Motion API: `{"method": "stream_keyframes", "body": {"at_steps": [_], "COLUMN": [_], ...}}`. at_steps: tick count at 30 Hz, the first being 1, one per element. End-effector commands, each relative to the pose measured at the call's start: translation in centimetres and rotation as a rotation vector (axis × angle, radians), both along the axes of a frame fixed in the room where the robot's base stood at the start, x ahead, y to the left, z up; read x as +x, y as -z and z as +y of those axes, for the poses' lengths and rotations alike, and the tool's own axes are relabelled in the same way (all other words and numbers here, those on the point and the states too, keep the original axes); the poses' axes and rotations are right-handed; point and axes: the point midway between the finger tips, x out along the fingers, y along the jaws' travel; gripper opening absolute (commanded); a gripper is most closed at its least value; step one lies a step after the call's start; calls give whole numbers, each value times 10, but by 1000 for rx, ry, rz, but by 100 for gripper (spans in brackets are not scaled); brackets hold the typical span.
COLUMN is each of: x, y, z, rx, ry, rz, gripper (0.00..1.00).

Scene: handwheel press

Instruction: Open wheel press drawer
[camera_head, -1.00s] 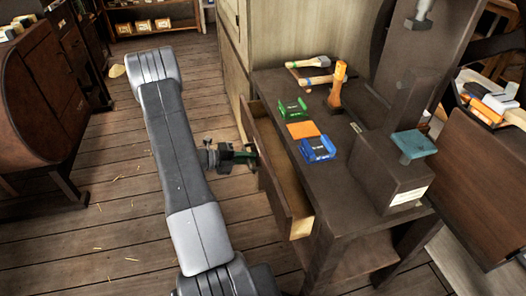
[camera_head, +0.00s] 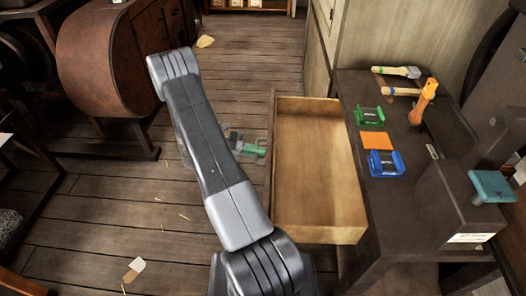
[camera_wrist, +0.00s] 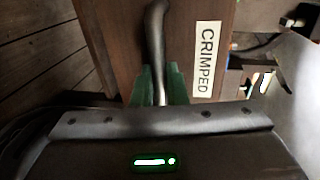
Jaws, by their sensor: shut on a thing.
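The wheel press drawer (camera_head: 318,172) is pulled well out to the left of the dark press table (camera_head: 352,95) in the head view. Its pale wooden inside looks empty. My gripper (camera_head: 262,150) is at the outer left side of the drawer front, partly hidden by my arm. In the wrist view my green fingers (camera_wrist: 160,86) are shut on the dark drawer handle (camera_wrist: 156,40), beside a white label reading "CRIMPED" (camera_wrist: 205,55) on the drawer front.
Green (camera_head: 369,115) and blue (camera_head: 386,163) holders, an orange square (camera_head: 375,140) and hammers (camera_head: 400,71) lie on the table top. A teal-topped press part (camera_head: 491,186) stands at the right. A rounded wooden cabinet (camera_head: 110,70) is at left; plank floor between is mostly clear.

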Motion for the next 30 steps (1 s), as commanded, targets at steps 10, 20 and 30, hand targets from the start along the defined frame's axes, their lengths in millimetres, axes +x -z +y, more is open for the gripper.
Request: {"method": "stream_keyframes", "body": {"at_steps": [10, 20, 30], "x": [0, 1, 5], "y": [1, -1, -13], "z": [0, 4, 68], "rx": [1, 0, 2], "ry": [0, -2, -5], "rz": [0, 0, -2], "gripper": [18, 18, 18]}}
